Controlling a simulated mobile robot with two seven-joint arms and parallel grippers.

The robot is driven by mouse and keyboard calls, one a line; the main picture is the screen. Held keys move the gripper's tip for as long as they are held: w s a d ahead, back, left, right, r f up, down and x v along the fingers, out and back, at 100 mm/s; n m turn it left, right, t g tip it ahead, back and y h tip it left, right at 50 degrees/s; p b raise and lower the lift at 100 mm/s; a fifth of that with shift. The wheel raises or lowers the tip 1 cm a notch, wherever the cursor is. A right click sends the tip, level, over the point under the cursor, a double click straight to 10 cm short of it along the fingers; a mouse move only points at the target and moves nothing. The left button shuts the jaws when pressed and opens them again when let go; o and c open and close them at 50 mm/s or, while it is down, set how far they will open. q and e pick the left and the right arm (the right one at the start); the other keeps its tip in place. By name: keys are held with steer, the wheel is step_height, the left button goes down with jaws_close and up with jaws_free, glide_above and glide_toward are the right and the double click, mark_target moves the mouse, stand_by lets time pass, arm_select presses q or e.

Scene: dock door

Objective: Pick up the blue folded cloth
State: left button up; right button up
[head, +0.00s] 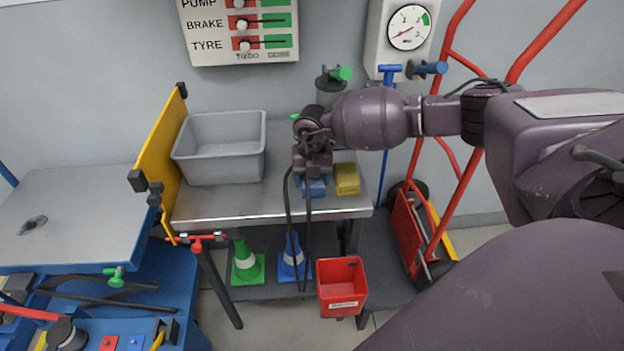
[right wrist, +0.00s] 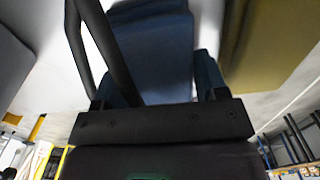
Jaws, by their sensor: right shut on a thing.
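The blue folded cloth (head: 314,188) is at the front of the grey metal table (head: 240,206), partly hidden under my right gripper (head: 311,176). In the right wrist view the blue cloth (right wrist: 155,55) fills the middle, between the fingers of my right gripper (right wrist: 155,95). My right gripper points down and is shut on the cloth. Whether the cloth is clear of the tabletop cannot be told. My left gripper does not show in either view.
A yellow folded cloth (head: 347,179) lies close to the right of the blue one. A grey bin (head: 221,172) stands at the table's left. A red bucket (head: 341,290) hangs or stands below the front edge. A red hand truck (head: 412,232) stands to the right.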

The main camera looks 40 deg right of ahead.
step_height(320, 180, up, 10)
steer(key=shift+r+p, duration=0.1)
steer(key=shift+p, duration=0.75)
steer(key=shift+o, duration=1.1)
steer(key=shift+c, duration=0.7)
steer(key=shift+n, duration=0.3)
